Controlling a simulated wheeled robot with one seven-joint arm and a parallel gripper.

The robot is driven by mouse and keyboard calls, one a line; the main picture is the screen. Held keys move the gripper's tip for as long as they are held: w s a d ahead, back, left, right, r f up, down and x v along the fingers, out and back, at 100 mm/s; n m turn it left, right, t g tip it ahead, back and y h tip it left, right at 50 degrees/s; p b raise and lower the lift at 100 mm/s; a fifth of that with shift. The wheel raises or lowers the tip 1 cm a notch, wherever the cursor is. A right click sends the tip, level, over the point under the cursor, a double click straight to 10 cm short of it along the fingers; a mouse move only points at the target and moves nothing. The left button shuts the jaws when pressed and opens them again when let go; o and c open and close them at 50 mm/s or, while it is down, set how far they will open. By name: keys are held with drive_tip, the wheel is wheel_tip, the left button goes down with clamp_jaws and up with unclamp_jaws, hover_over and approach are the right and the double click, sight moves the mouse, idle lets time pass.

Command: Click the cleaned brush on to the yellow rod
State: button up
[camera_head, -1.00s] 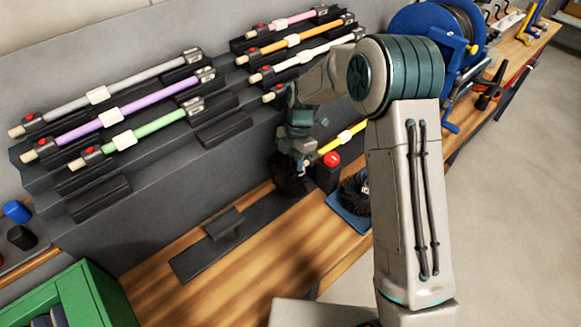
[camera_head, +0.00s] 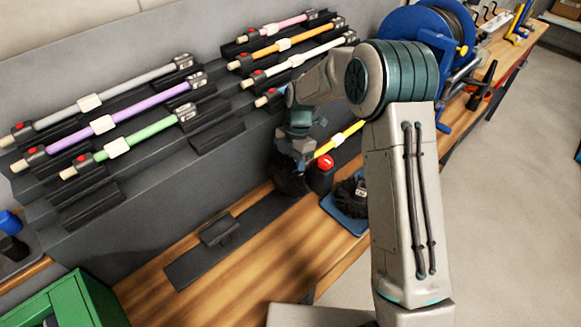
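The yellow rod (camera_head: 346,135) lies slanted at the rack's lower right, partly hidden behind my arm. Its lower left end is close to my gripper (camera_head: 294,160), which points down in front of the rack. A black bristly brush (camera_head: 289,181) is directly below my gripper, above or at the end of a dark plate. The fingertips are small and dark against the bristles, so I cannot see whether they grip it. I cannot tell whether brush and rod touch. Another dark brush (camera_head: 346,194) sits on a blue tray (camera_head: 343,216), partly hidden by my arm.
A red button (camera_head: 325,162) on a black box (camera_head: 320,180) stands just right of the brush. The dark plate (camera_head: 190,268) carries a raised block (camera_head: 219,231). Several coloured rods fill the rack. A blue reel (camera_head: 412,27) stands behind my arm. The wooden bench front is clear.

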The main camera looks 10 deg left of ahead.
drive_tip(key=shift+o, duration=0.6)
drive_tip(key=shift+r, duration=0.1)
drive_tip(key=p+v, duration=0.8)
drive_tip(key=v, duration=0.5)
drive_tip(key=shift+r, duration=0.35)
